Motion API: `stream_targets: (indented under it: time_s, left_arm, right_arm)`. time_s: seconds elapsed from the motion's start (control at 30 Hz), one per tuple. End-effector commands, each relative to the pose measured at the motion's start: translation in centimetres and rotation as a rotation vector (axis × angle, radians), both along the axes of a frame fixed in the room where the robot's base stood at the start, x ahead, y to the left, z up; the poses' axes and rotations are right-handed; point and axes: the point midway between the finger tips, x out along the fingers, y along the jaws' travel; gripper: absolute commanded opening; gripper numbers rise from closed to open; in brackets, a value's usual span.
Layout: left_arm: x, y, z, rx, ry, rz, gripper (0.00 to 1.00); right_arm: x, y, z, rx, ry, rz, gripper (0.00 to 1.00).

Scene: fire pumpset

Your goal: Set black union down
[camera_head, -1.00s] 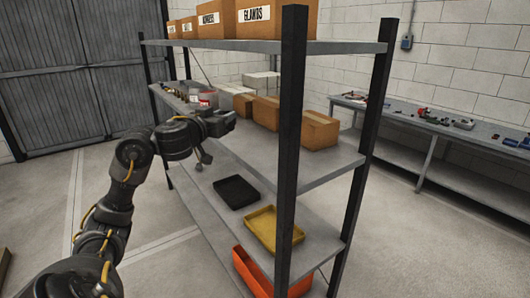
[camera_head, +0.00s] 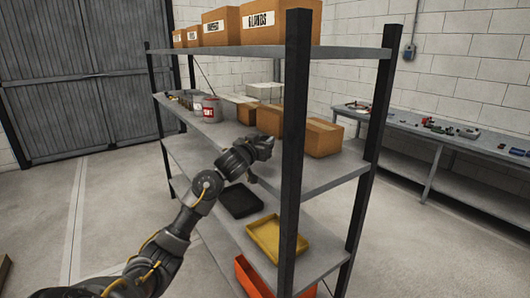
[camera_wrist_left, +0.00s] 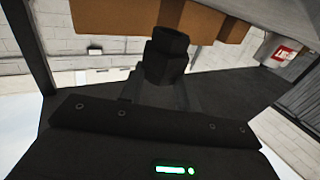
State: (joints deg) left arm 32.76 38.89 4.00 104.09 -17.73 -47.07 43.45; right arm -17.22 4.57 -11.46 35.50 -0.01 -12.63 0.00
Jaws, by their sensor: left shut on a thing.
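The black union (camera_wrist_left: 165,58) shows in the wrist view as a dark, hex-ended fitting at the tip of my left gripper. My left gripper (camera_head: 262,149) is shut on it, at the front edge of the shelf's middle board (camera_head: 318,176). In the head view the dark fingers and the union blend together, so the union's outline there is unclear. I cannot tell whether the union touches the board. A black tray (camera_head: 239,200) lies on the board below, partly behind my left arm. My right gripper is not in view.
A dark shelf post (camera_head: 293,150) stands just right of my left gripper. Cardboard boxes (camera_head: 322,138) stand behind it on the middle board, with tins (camera_head: 212,109) further left. A yellow tray (camera_head: 275,238) and an orange bin (camera_head: 247,275) sit lower. A workbench (camera_head: 440,140) stands at right.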

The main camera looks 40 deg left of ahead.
Motion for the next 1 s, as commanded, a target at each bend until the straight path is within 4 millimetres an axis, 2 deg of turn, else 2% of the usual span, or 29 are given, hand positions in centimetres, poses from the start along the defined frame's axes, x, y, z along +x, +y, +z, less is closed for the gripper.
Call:
stream_targets:
  time_s: [0.07, 0.3, 0.67, 0.7, 0.83, 1.0]
  left_arm:
    - [0.7, -0.2, -1.0, -0.002, 0.003, 0.000, 0.00]
    - [0.5, -0.1, -3.6, 0.001, 0.001, 0.001, 0.00]
    - [0.5, -0.1, -4.0, 0.000, -0.001, 0.001, 0.00]
    - [0.6, -0.1, -4.0, 0.001, 0.001, 0.001, 0.37]
    - [0.6, -0.1, -4.0, 0.001, 0.002, 0.001, 0.54]
    - [0.6, -0.1, -4.0, 0.001, 0.002, 0.001, 0.54]
  right_arm:
    - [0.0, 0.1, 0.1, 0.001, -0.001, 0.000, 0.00]
    - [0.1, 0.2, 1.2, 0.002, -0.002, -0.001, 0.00]
    - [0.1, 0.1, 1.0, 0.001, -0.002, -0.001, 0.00]
    - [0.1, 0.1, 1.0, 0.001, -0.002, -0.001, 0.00]
    - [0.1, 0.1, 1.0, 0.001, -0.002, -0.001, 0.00]
    - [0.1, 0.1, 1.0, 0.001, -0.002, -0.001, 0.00]
